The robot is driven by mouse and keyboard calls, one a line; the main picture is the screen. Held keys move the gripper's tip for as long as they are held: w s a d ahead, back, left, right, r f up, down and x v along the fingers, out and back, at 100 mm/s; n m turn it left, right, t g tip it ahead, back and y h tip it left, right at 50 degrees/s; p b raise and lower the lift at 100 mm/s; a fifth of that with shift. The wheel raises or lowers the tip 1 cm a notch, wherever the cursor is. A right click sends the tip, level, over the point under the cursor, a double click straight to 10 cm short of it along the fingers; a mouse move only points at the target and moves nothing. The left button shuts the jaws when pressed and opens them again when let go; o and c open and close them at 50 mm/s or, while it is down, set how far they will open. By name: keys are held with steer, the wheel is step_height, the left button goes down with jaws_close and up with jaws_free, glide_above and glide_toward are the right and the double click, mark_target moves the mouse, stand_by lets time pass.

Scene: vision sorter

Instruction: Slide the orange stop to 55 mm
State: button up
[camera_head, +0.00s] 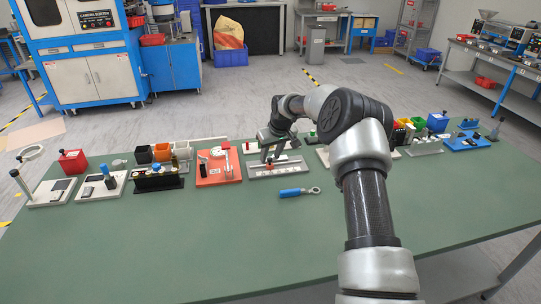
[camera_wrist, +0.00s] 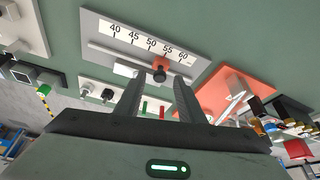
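The pale scale plate (camera_wrist: 105,24) carries the printed numbers 40 to 60 and a slide rail. It also shows on the green table in the head view (camera_head: 290,171). The orange stop (camera_wrist: 161,63) sits on the rail, close to the 55 label; its exact reading cannot be told. A dark round knob (camera_wrist: 160,76) shows at the stop's near side. My gripper (camera_wrist: 158,78) is open, with one finger to each side of the stop and knob in the wrist view. Whether either finger touches the stop is not clear. In the head view my gripper (camera_head: 270,158) is low over the plate.
An orange board (camera_head: 218,173) with parts on it stands just left of the plate. A blue-handled ring tool (camera_head: 298,191) lies in front of it. Bins and fixtures line the table's back. The front of the green table (camera_head: 180,250) is clear.

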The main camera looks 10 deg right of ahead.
steer(key=p+v, duration=0.1)
steer(key=v, duration=1.6)
steer(key=shift+r, duration=0.2)
